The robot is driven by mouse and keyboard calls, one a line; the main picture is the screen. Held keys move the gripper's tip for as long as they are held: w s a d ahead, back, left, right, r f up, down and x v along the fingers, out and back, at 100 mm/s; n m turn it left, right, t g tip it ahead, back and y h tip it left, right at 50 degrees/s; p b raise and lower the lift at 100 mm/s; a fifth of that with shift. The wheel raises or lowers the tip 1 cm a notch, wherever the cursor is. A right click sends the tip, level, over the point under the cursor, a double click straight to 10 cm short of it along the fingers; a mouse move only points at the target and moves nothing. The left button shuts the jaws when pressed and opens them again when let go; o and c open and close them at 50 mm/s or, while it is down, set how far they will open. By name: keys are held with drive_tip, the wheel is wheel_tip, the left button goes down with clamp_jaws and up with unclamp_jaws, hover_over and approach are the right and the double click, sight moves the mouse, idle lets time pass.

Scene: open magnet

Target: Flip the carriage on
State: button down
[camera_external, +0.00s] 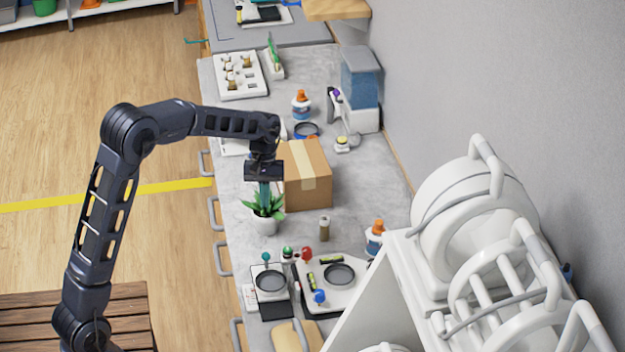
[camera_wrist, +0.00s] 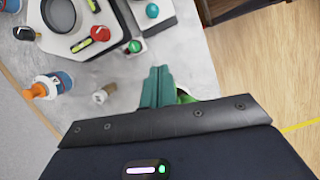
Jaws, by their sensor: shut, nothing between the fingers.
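I cannot tell for sure which part is the carriage. A white device (camera_external: 338,295) with a dark ring and red, blue and green-yellow parts sits on the grey counter; it also shows in the wrist view (camera_wrist: 68,45). A smaller white device (camera_external: 270,268) with a dark disc and a teal knob stands left of it; part of it shows at the top of the wrist view (camera_wrist: 148,12). My gripper (camera_external: 264,205) has teal fingers, which are shut and empty. It points down over the potted plant, apart from both devices. It also shows in the wrist view (camera_wrist: 157,90).
A cardboard box (camera_external: 312,185) is just behind. A small brown-grey cylinder (camera_external: 324,228) and an orange-capped bottle (camera_external: 375,240) stand near the devices. Bare counter (camera_external: 295,228) lies between.

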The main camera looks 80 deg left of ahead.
drive_tip(key=shift+s+d+f, duration=0.25)
drive_tip(key=shift+d+f, duration=0.85)
drive_tip(key=shift+f, duration=0.6)
drive_tip(key=shift+s+d+f, duration=0.2)
drive_tip(key=shift+d+f, duration=0.95)
drive_tip(key=shift+f, duration=0.5)
drive_tip(key=shift+s+d+f, duration=0.25)
drive_tip(key=shift+d+f, duration=0.85)
drive_tip(key=shift+f, duration=0.6)
hover_over(270, 274)
drive_tip(key=shift+w+a, duration=0.1)
drive_tip(key=shift+a, duration=0.35)
drive_tip(key=a, duration=0.4)
drive_tip(key=shift+w+a+r, duration=0.15)
drive_tip(key=shift+w+r, duration=0.25)
drive_tip(key=v, duration=1)
